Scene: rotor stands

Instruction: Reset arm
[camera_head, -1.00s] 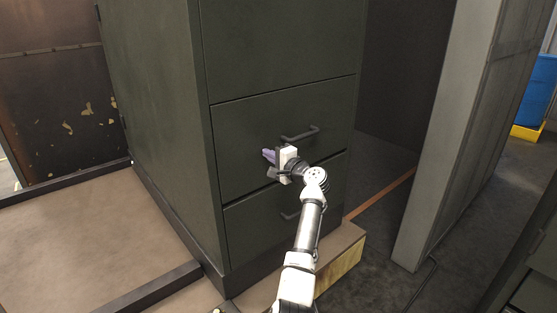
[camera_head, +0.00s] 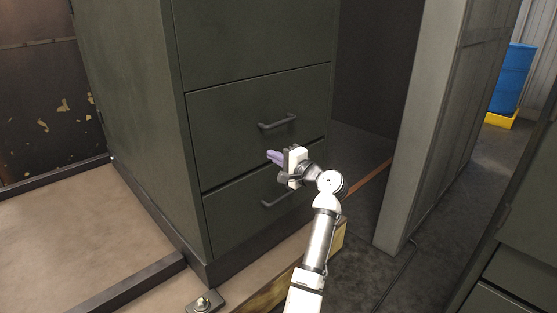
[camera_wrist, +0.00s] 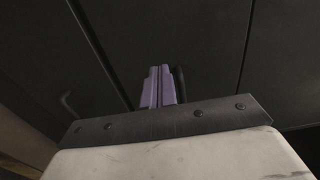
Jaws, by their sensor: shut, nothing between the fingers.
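My gripper (camera_head: 272,157) is in front of a dark green drawer cabinet (camera_head: 255,35) in the head view, near the gap between two drawers. Its purple fingers are together and hold nothing. In the wrist view the purple fingers (camera_wrist: 158,88) lie side by side, with the dark cabinet face behind them. My arm reaches up from the bottom of the head view, bent at the wrist. Whether the fingertips touch the cabinet cannot be told.
The upper drawer handle (camera_head: 277,121) is just above my gripper, and the lower handle (camera_head: 279,199) is below it. A grey panel (camera_head: 425,130) stands to the right. A blue barrel (camera_head: 513,78) is far right. Dark floor lies open between panel and right-hand cabinet (camera_head: 530,215).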

